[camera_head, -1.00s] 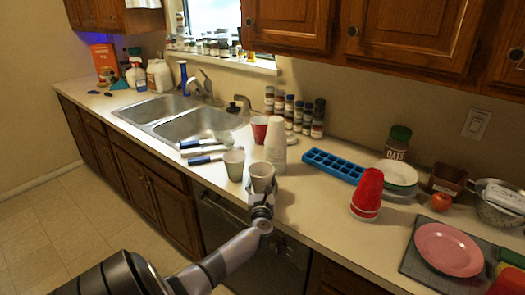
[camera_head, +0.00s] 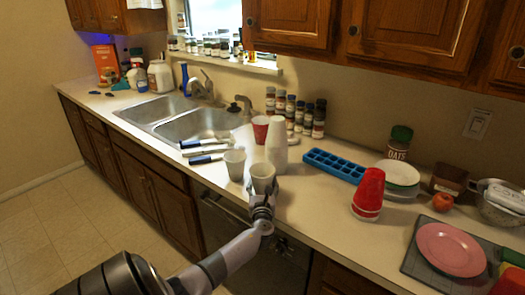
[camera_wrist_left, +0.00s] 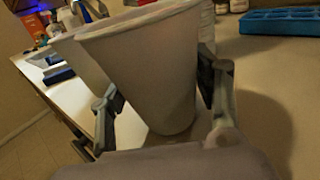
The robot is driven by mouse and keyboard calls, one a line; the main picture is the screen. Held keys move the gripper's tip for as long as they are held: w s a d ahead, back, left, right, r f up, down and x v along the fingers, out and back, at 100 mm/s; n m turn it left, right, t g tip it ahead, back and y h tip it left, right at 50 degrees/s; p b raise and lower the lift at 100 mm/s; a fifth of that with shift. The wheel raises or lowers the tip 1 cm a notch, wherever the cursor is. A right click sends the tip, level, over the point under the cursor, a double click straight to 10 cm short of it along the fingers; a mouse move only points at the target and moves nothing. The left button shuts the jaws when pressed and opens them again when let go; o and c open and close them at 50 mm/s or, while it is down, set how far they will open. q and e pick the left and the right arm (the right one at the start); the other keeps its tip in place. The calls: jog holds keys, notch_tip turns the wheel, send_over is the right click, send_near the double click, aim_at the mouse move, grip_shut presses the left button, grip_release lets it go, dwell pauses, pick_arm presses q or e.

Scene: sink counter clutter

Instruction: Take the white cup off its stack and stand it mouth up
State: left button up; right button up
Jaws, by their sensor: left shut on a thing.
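My left gripper (camera_head: 262,199) is shut on a white cup (camera_head: 262,177) near the front edge of the counter. The cup is mouth up; in the left wrist view this cup (camera_wrist_left: 150,65) sits between the two fingers, tilted in the picture. I cannot tell whether its base touches the counter. A tall stack of upside-down white cups (camera_head: 276,147) stands just behind it. Another white cup (camera_head: 234,165) stands mouth up to its left, apart from it. My right gripper is not in view.
A red cup (camera_head: 260,130) stands behind the white stack, and upside-down red cups (camera_head: 368,193) stand to the right. A blue ice tray (camera_head: 334,165) lies between. Dark-handled utensils (camera_head: 206,158) lie by the sink (camera_head: 203,124). The counter right of the held cup is clear.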

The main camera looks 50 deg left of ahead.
pick_arm(q)
jog(key=o, duration=0.7)
jog(key=shift+s+d+f, duration=0.1)
jog(key=shift+d+f, duration=0.05)
jog(key=shift+f, duration=0.35)
jog(key=shift+o, duration=0.4)
jog(key=shift+f, duration=0.15)
jog(key=r+v, duration=0.1)
jog(key=v, duration=1)
jog(key=shift+s+d, duration=0.25)
jog(key=shift+d, duration=0.05)
jog(key=shift+r, duration=0.1)
